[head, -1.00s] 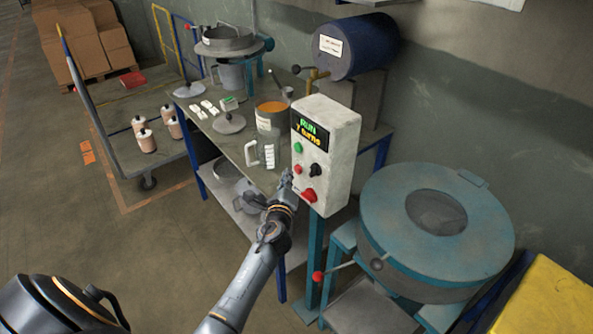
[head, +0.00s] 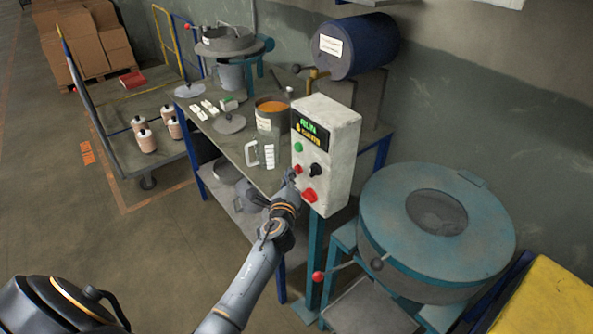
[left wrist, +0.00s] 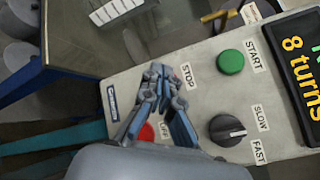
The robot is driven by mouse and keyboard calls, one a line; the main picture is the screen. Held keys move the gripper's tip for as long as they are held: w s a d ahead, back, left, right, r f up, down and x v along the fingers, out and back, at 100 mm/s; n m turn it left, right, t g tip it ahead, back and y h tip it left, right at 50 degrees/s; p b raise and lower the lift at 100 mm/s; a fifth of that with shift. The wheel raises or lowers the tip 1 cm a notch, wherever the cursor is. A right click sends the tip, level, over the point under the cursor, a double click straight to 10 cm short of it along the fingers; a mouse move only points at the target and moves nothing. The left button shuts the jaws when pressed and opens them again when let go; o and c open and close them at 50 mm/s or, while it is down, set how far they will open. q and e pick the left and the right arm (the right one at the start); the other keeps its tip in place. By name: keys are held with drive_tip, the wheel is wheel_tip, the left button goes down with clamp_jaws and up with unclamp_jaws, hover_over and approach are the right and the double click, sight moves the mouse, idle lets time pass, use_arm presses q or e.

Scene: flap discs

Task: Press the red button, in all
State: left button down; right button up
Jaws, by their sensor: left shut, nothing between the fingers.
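The control box (head: 332,137) is pale grey and stands on a blue post. Its small red button (head: 297,169) shows in the head view below the green button (head: 298,147). My left gripper (head: 288,178) is shut and empty, with its tips at the box front close to the red button. In the left wrist view the shut fingertips (left wrist: 158,74) are beside the STOP label (left wrist: 188,76) and hide the button there; I cannot tell whether they touch it. The display (left wrist: 300,62) reads 8 turns. My right gripper is not in view.
A larger red switch (head: 309,195) marked OFF sits lower on the box, beside a black dial (left wrist: 228,130). A blue round machine (head: 385,215) stands right of the box. The workbench (head: 205,125) behind holds a jug, a can and lids.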

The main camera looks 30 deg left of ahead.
use_arm(q)
drive_tip(key=shift+w+d, duration=0.2)
drive_tip(key=shift+w, duration=0.2)
drive_tip(key=shift+s+a, duration=0.1)
drive_tip(key=shift+s, duration=0.05)
idle(0.5)
drive_tip(key=shift+s+a, duration=0.25)
drive_tip(key=shift+s, duration=0.45)
drive_tip(key=shift+s+a+p, duration=0.2)
drive_tip(key=shift+s+a, duration=0.1)
drive_tip(key=shift+s, duration=0.45)
drive_tip(key=shift+s+a+p, duration=0.2)
drive_tip(key=shift+s+a, duration=0.15)
drive_tip(key=shift+s, duration=0.45)
drive_tip(key=shift+s+a+p, duration=0.2)
drive_tip(key=shift+s+a, duration=0.1)
drive_tip(key=shift+s, duration=0.45)
